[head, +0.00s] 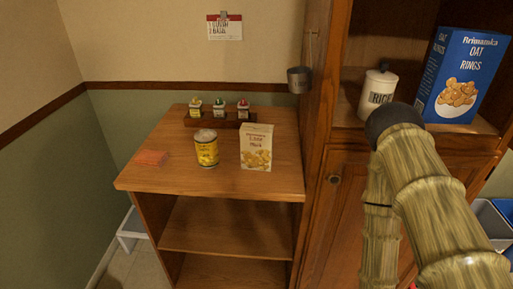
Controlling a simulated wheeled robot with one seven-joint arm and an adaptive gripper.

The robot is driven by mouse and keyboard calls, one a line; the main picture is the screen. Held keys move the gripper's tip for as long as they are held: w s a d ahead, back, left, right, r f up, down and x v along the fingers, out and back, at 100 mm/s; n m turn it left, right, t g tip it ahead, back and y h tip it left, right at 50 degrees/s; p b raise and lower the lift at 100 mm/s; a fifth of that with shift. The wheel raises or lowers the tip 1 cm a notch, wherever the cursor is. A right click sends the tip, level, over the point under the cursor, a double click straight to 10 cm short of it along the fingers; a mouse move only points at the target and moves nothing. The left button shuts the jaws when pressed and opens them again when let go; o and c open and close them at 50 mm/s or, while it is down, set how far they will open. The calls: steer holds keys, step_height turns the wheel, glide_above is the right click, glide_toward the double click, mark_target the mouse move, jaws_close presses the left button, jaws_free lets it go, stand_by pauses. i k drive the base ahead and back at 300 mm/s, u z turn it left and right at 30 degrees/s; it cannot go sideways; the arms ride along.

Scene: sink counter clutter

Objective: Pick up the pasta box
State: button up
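A small beige box (256,147), which looks like the pasta box, stands upright on the wooden counter (170,188). Its front shows dark print, too small to read for sure, and a picture of yellowish food. A yellow can (206,149) stands just left of it, with a small gap between them. My arm shows at the right, bent in front of the cabinet, well apart from the box. My gripper is outside the picture, so its state is hidden.
A wooden rack of small bottles (219,119) stands behind the can and box. A metal cup (299,79) is by the cabinet side. A rice canister (378,92) and blue cereal box (459,78) stand on the shelf. The counter's front is clear.

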mark_target(255, 139)
steer(key=z, duration=0.55)
steer(key=k, duration=0.65)
steer(key=u, duration=1.6)
